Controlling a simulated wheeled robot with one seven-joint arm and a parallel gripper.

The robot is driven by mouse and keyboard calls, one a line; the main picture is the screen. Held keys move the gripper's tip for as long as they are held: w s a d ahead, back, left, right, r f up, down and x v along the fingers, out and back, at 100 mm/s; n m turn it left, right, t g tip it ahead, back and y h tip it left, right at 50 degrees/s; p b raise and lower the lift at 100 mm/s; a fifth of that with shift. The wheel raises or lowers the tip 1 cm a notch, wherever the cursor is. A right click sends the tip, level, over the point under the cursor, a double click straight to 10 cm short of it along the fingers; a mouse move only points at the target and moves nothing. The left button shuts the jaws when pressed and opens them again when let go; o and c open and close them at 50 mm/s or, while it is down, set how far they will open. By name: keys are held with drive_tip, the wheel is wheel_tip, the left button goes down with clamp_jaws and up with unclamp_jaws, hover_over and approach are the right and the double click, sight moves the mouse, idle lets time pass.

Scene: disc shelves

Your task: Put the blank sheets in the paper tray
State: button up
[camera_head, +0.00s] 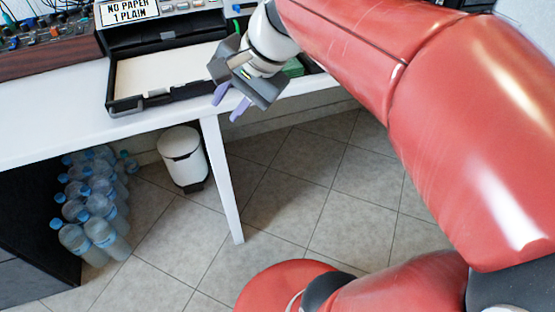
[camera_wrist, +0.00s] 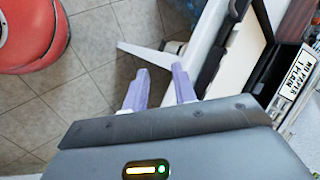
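The paper tray (camera_head: 125,103) is a dark drawer pulled out from the printer at the table's front edge. A flat cream-white surface (camera_head: 165,72) fills it; I cannot tell whether this is sheets or the tray floor. No separate stack of blank sheets is clearly in view. My gripper (camera_head: 230,104) is at the tray's right front corner, its lilac fingers pointing down past the table edge. In the wrist view the fingers (camera_wrist: 160,88) stand apart with nothing between them. The tray also shows there, right of the fingers (camera_wrist: 209,72).
The printer's sign (camera_head: 130,10) reads "NO PAPER 1 PLAIN". The white table (camera_head: 50,130) has bare room left of the tray. A green object (camera_head: 293,68) is partly hidden behind my arm. A white bin (camera_head: 181,158) and several bottles (camera_head: 95,205) stand below.

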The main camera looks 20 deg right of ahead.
drive_tip(key=s+d+f+n+t+h, duration=0.1)
drive_tip(key=s+d+f+n+h, duration=0.3)
drive_tip(key=s+f+n, duration=0.5)
drive_tip(key=shift+s+d+n+h, duration=0.3)
drive_tip(key=shift+s+d+h, duration=0.15)
drive_tip(key=shift+s, duration=0.75)
